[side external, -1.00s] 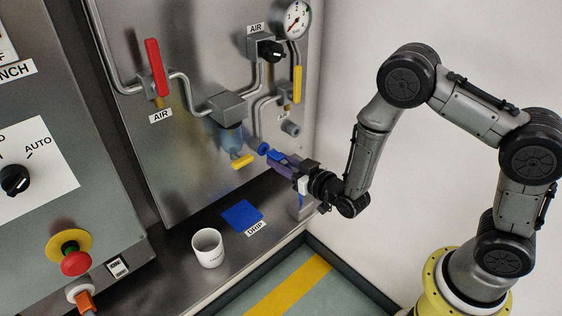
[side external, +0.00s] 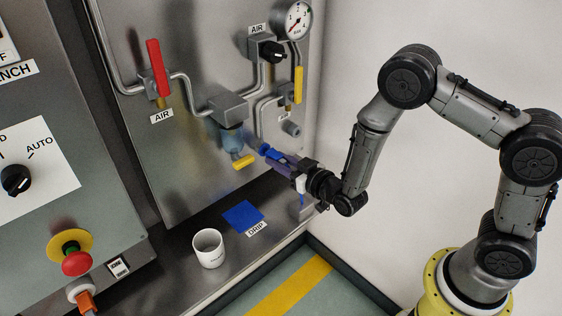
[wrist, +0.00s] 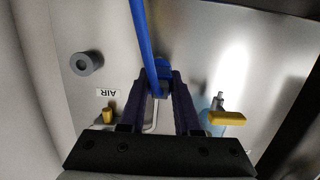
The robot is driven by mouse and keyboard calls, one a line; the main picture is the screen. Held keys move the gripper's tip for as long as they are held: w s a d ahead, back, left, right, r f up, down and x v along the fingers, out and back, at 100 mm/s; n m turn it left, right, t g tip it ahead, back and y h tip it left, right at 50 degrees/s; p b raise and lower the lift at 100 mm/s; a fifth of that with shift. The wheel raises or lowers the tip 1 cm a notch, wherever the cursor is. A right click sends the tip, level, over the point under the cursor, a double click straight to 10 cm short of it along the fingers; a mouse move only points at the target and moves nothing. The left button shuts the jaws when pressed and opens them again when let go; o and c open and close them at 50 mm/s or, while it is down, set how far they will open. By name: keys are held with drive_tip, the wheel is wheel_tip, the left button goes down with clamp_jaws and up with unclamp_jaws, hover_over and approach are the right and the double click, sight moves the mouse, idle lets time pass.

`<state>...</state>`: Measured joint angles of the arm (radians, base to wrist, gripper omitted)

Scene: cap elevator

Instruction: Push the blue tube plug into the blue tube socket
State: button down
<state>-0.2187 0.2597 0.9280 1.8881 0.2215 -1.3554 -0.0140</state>
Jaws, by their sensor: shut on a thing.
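My gripper (side external: 279,157) is shut on the blue tube plug (wrist: 159,90), in front of the steel panel. The plug also shows as a small blue body at the fingertips in the side view (side external: 271,153). A blue round piece (wrist: 163,66), which looks like the blue tube socket, lies just beyond the plug. In the side view the socket (side external: 263,148) appears at the plug's front end. Plug and socket overlap there, and I cannot tell how far one is inside the other. The blue tube (wrist: 149,45) runs from the plug across the upper wrist view.
A grey round fitting (side external: 291,129) sits right of the socket. A filter bowl with a yellow handle (side external: 243,161) is close on the left. A blue pad (side external: 242,215) and a white mug (side external: 208,248) are on the ledge below.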

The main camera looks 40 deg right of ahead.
sight(285, 163)
drive_tip(key=shift+w, duration=0.7)
drive_tip(key=c, duration=0.5)
unclamp_jaws()
drive_tip(key=shift+c, duration=0.2)
drive_tip(key=shift+s, duration=0.1)
drive_tip(key=shift+s+r, duration=0.15)
drive_tip(key=shift+s, duration=1)
drive_tip(key=shift+s+r, duration=0.2)
drive_tip(key=shift+s, duration=0.9)
drive_tip(key=shift+s+r, duration=0.15)
drive_tip(key=shift+s, duration=1)
